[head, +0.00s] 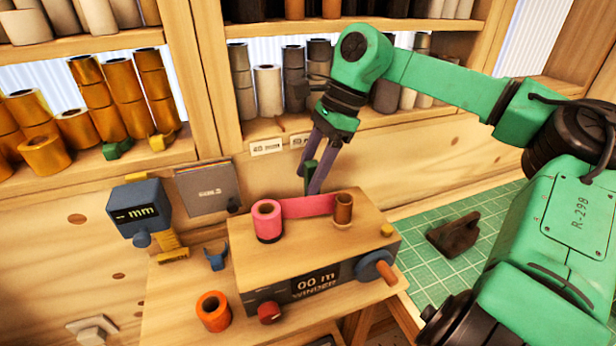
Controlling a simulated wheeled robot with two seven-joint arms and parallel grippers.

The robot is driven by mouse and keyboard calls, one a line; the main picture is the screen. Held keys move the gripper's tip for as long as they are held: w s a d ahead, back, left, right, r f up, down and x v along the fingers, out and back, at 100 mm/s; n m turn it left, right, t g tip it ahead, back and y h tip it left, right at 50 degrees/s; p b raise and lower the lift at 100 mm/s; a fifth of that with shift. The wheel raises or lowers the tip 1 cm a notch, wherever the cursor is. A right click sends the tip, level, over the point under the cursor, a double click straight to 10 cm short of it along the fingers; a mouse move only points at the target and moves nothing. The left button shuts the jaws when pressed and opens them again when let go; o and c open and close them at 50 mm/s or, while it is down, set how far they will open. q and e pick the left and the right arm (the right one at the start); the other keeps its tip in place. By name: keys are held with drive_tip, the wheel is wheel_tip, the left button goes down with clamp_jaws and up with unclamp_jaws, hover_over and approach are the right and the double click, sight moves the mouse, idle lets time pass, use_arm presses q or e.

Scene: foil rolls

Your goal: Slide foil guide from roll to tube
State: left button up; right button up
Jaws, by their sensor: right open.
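A pink foil roll (267,221) stands upright on top of the wooden winder box (300,250). A strip of pink foil (308,206) runs from it to a brown tube (343,208) standing at the right of the box. A small dark green upright piece (310,172), which looks like the foil guide, stands at the strip about midway between roll and tube. My right gripper (313,186) points down there, its open fingers at the green piece. I cannot tell whether they touch it. My left gripper is not in view.
An orange roll (213,311) stands on the bench left of the winder, and a blue gauge (141,212) is farther back. A crank (377,268) sticks out at the box's right end. A brown object (454,235) lies on the green mat (430,270). Shelves of rolls stand behind.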

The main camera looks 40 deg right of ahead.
drive_tip(key=shift+w+a+f, duration=0.2)
drive_tip(key=shift+a+f, duration=0.1)
drive_tip(key=shift+f, duration=0.25)
drive_tip(key=shift+w+a+f, duration=0.1)
drive_tip(key=shift+w+f, duration=0.05)
drive_tip(key=shift+f, duration=0.1)
drive_tip(key=shift+c, duration=1.2)
clamp_jaws()
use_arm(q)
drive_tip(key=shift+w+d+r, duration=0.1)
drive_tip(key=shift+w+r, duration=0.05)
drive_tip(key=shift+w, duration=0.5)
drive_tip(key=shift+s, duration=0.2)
